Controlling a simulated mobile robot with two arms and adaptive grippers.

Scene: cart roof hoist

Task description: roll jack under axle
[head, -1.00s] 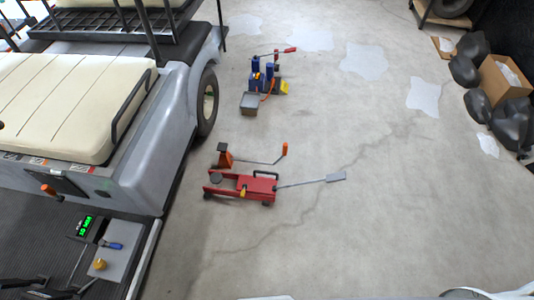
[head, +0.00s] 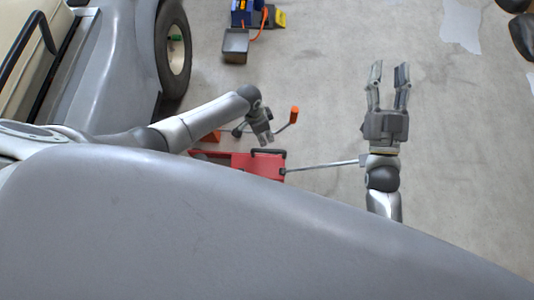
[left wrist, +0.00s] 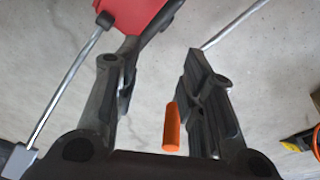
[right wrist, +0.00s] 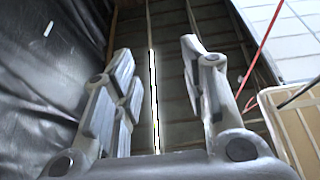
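The red floor jack (head: 258,165) lies on the concrete floor in the head view, partly covered by my left arm and my grey body. Its metal handle (head: 325,166) runs right, and its end is hidden by my right wrist. My left gripper (head: 264,140) is above the floor by the jack's upper side. In the left wrist view it is open and empty (left wrist: 153,58). The jack (left wrist: 135,12) and its handle (left wrist: 65,90) show there. My right gripper (head: 388,70) is open and empty, also in the right wrist view (right wrist: 157,50). The axle is not seen; a cart wheel (head: 173,48) is.
The grey cart (head: 105,65) stands at upper left. A small orange-red stand (head: 211,136) with an orange-gripped lever (head: 294,115) is by the jack, partly behind my arm. A grey tray (head: 235,45) and blue tool (head: 241,14) lie above. The floor at right is mostly clear.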

